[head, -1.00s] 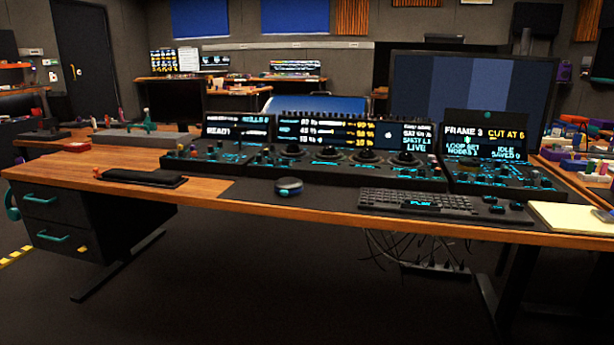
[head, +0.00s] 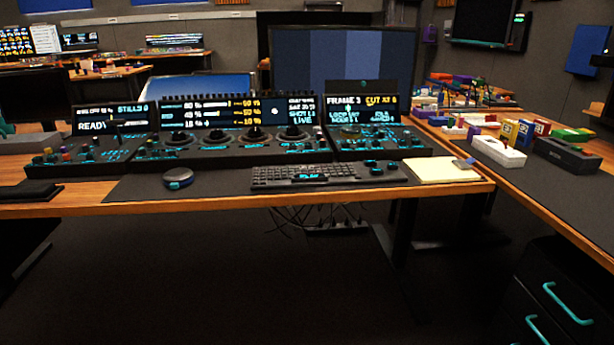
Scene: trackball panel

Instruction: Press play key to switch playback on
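A black keyboard (head: 285,178) lies on the dark desk mat in front of the trackball panel. A key with a cyan label (head: 308,177) sits at its front edge; the label seems to read PLAY, but it is small. The trackball panel (head: 232,152) stands behind, with several dark trackballs. Neither of my grippers is in view.
A round dark puck (head: 178,178) lies left of the keyboard. A yellow notepad (head: 443,170) lies to its right. A side desk (head: 560,195) on the right holds colourful blocks and boxes. The floor (head: 250,270) before the desk is clear.

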